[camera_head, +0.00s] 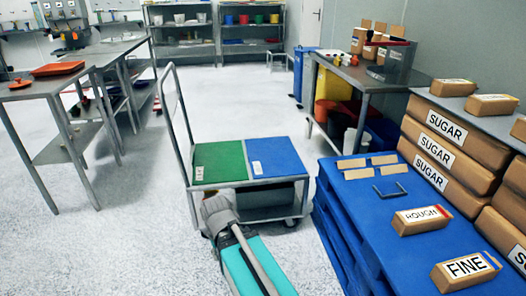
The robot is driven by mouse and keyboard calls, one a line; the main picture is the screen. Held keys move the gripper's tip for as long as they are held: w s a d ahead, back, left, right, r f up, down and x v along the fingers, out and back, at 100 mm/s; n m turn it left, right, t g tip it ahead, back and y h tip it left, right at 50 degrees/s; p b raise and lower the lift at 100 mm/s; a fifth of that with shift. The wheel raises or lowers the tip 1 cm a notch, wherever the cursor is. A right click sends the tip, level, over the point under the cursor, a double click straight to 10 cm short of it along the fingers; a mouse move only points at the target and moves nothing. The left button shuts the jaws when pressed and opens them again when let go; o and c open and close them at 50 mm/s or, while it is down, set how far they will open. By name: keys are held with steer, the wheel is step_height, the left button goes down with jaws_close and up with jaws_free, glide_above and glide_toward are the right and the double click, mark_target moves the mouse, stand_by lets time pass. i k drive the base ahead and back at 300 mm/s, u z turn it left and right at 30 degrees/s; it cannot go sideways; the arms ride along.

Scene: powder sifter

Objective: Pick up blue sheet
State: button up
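The blue sheet (275,157) lies flat on the right half of the trolley's top, with a small white label near its left edge. A green sheet (219,161) lies beside it on the left half, also with a white label. My arm, teal with a grey rounded joint, reaches up from the bottom of the view to just in front of the trolley's near edge. No gripper fingers can be made out, and nothing is seen touching the blue sheet.
The grey trolley (248,186) has a tall handle at its left. Open floor (140,235) lies to the left.

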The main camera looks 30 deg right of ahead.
mark_target(271, 157)
steer(key=z, duration=0.25)
steer(key=i, duration=0.8)
steer(key=z, duration=0.65)
steer(key=i, duration=0.45)
steer(key=z, duration=0.25)
